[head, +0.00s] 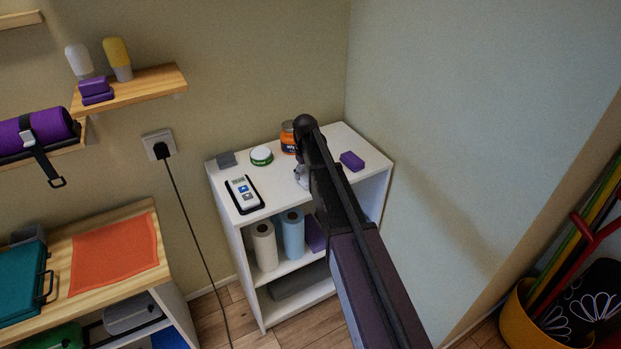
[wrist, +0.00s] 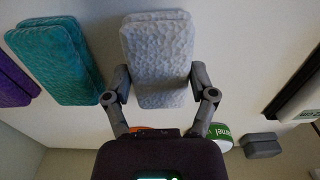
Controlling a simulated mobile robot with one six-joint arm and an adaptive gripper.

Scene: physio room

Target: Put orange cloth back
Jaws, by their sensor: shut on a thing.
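The orange cloth (head: 115,254) lies flat and spread out on the wooden top of a low bench (head: 147,213) at the lower left of the head view. It lies well to the left of my arm, and nothing covers it. My gripper (wrist: 159,76) is shut on a pale grey textured block (wrist: 158,45) over the white cabinet top, with one finger on each side. I cannot tell whether the block is lifted. In the head view my own arm hides most of the gripper.
The white cabinet (head: 232,194) also bears a purple block (head: 351,161), an orange jar (head: 288,137), a green-and-white tub (head: 262,155), a handheld device (head: 244,193) and a dark grey block (head: 227,159). A teal block (wrist: 58,58) lies beside the held one. A teal case (head: 22,283) adjoins the cloth.

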